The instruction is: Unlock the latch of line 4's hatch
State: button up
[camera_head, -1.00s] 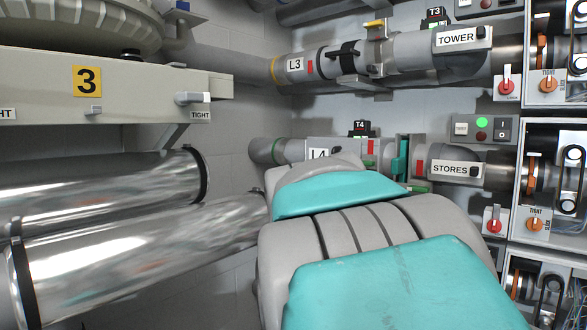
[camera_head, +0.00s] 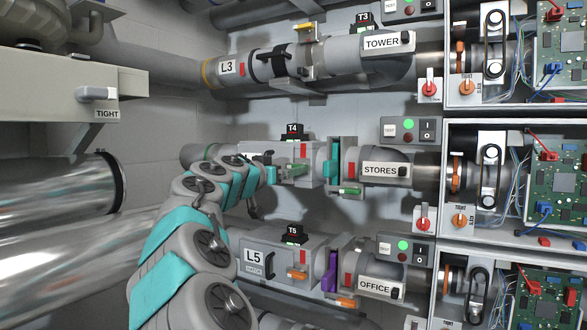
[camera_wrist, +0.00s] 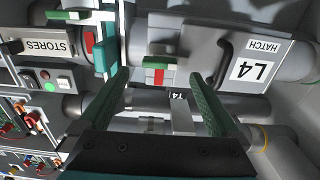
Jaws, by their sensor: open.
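The line 4 hatch is the grey box on the STORES pipe, in the middle of the head view (camera_head: 313,172), partly hidden by my arm. Its L4 HATCH label (camera_wrist: 262,66) and dark handle (camera_wrist: 222,60) show in the wrist view. A green latch lever (camera_head: 297,168) lies roughly level on the hatch near a red mark; it also shows in the wrist view (camera_wrist: 157,60). My gripper (camera_wrist: 158,77) is open and empty, its green fingers spread to either side of the lever in the picture. I cannot tell the depth gap; no contact is clear.
A teal gate (camera_head: 332,162) with another green handle (camera_head: 350,191) stands right of the hatch. The L3 pipe (camera_head: 270,66) runs above and the L5 hatch (camera_head: 272,257) below. A T4 indicator (camera_head: 292,132) sits above. Open electrical boxes (camera_head: 505,180) stand at right.

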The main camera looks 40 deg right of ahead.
aim_at(295, 166)
jog(key=x, duration=0.4)
jog(key=shift+d, duration=0.15)
jog(key=c, duration=1.4)
jog(key=shift+o, duration=0.2)
